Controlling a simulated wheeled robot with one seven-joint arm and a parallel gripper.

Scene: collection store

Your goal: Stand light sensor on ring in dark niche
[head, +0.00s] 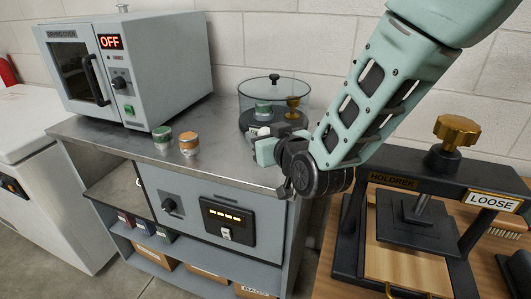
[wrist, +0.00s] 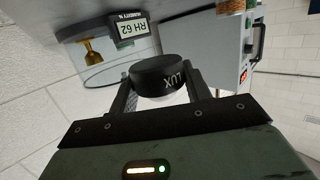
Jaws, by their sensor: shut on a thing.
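In the head view my gripper (head: 262,143) is above the right part of the metal bench top, in front of the glass-covered chamber; the sensor is hard to make out there. An open bay (head: 118,190) shows under the bench top at the cabinet's left, with a pale shelf floor. I cannot tell whether it is the dark niche. No ring is visible in it.
Green and orange tins (head: 189,144) stand near the bench's front edge. The drying oven (head: 132,67) reads OFF. A press (head: 420,215) stands at right.

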